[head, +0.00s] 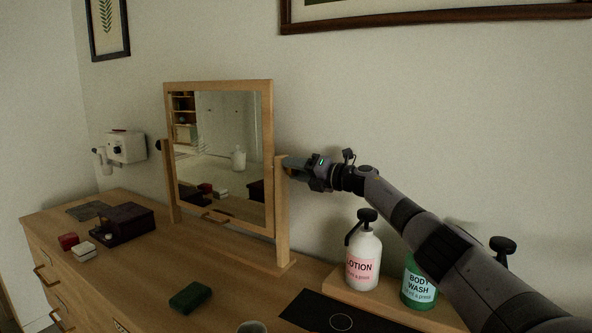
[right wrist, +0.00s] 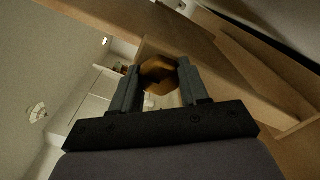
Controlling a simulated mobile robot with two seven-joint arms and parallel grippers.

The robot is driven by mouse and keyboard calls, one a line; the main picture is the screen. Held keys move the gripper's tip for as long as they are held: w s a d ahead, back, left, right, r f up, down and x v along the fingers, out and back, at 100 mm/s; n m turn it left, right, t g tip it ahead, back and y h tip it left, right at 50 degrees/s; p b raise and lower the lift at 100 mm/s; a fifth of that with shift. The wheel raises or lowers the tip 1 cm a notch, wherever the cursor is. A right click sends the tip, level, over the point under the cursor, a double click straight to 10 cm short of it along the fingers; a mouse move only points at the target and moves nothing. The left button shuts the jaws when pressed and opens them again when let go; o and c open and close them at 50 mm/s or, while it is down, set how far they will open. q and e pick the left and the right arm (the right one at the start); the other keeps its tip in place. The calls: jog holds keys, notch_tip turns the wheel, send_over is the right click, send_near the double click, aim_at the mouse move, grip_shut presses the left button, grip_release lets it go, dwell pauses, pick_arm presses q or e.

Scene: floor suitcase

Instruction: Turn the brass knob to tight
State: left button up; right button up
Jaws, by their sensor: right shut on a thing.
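The brass knob (right wrist: 158,74) shows in the right wrist view between the two fingers of my right gripper (right wrist: 160,88). It sits at the side of a wooden post. In the head view my right gripper (head: 291,166) is at the top of the right post (head: 282,215) of the mirror stand, and its fingers hide the knob there. The gripper is shut on the knob. The mirror (head: 220,150) has a wooden frame and stands nearly upright between two posts. A dark knob (head: 158,145) shows at the left post. My left gripper is not in view.
A lotion bottle (head: 364,262) and a green body wash bottle (head: 418,285) stand below my right arm. A green box (head: 190,297) lies on the dresser front. A dark box (head: 122,222) and small red (head: 68,242) and white (head: 84,249) boxes are at left.

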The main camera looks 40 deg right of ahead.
dwell(0.5)
jog(key=o, duration=1.1)
jog(key=shift+c, duration=0.2)
jog(key=shift+s, duration=0.1)
jog(key=b+v, duration=0.2)
jog(key=v, duration=0.5)
